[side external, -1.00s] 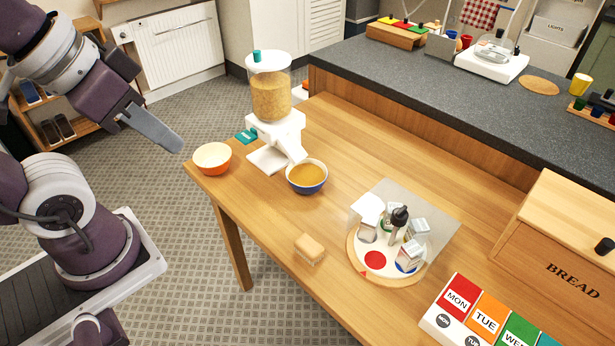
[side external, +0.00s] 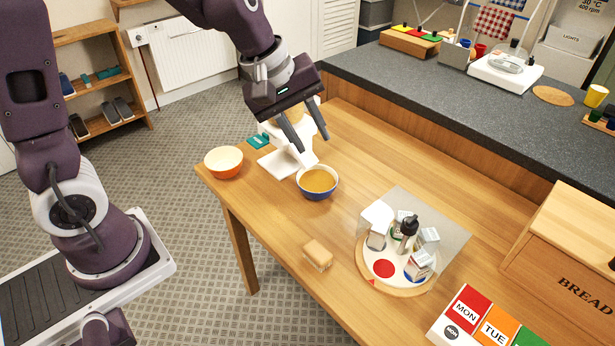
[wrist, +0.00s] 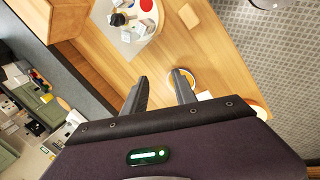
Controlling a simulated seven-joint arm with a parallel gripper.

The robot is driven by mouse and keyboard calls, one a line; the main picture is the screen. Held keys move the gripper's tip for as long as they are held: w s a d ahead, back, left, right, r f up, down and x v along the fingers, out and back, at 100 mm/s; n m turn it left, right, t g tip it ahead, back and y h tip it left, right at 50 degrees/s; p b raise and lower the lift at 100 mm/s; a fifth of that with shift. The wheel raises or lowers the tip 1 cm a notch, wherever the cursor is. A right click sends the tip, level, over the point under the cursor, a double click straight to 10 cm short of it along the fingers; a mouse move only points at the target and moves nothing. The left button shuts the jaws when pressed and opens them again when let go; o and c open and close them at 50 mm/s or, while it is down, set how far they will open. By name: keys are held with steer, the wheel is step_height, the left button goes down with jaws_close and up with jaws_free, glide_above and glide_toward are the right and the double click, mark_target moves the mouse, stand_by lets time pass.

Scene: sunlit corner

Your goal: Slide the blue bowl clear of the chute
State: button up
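The blue bowl (side external: 320,196) stands upright on the wooden table with orange-brown contents. It sits at the lower end of the white dispenser's chute (side external: 308,159). I cannot tell whether they touch. In the wrist view the bowl (wrist: 192,76) is partly hidden behind a finger. My gripper (side external: 312,144) is open and empty, above the dispenser and bowl, fingers pointing down. In the wrist view my gripper's fingers (wrist: 160,76) are spread apart. My gripper hides most of the dispenser's hopper in the side view.
An orange bowl (side external: 223,163) stands left of the dispenser, near the table edge. A teal card (side external: 258,141) lies behind it. Table between bowl and brush is clear.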

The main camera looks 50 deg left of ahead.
steer(key=w+a+f+n+y, duration=0.1)
steer(key=w+f+n, duration=0.15)
steer(key=f, duration=0.25)
steer(key=w+a+f+n, duration=0.2)
steer(key=f+n, duration=0.1)
steer(key=f, duration=0.1)
steer(key=n+g+y, duration=0.2)
steer(key=n, duration=0.2)
glide_above(310, 193)
steer(key=s, duration=0.1)
steer(key=s+d+f+x, duration=0.1)
steer(key=s+x, duration=0.1)
steer(key=x, duration=0.8)
steer(key=shift+s+r, duration=0.1)
steer(key=shift+r, duration=0.3)
steer(key=shift+x, duration=3.5)
steer(key=shift+d, duration=0.15)
jaws_close()
steer(key=shift+d, duration=0.1)
